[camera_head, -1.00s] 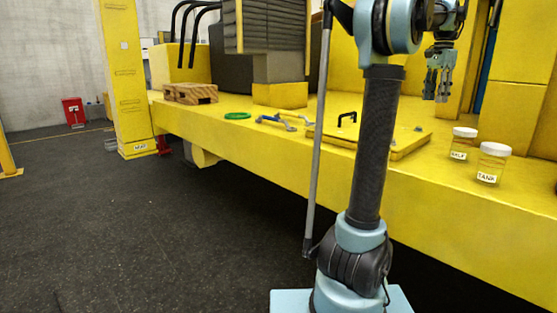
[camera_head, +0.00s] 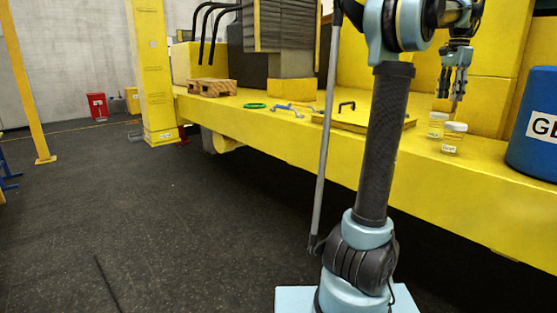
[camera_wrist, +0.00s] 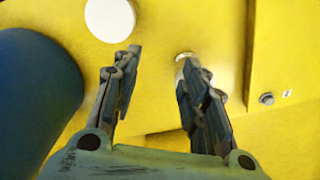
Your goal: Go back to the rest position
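My gripper (camera_head: 453,94) hangs pointing down at the upper right of the head view, above the yellow deck (camera_head: 330,152). The gripper is open and empty. In the head view, two small clear jars with white lids, a left jar (camera_head: 437,125) and a right jar (camera_head: 453,139), stand upright on the deck below the gripper. A white round lid (camera_wrist: 110,18) shows beyond the left finger in the wrist view.
A blue drum (camera_head: 533,125) stands at the right, close to the jars.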

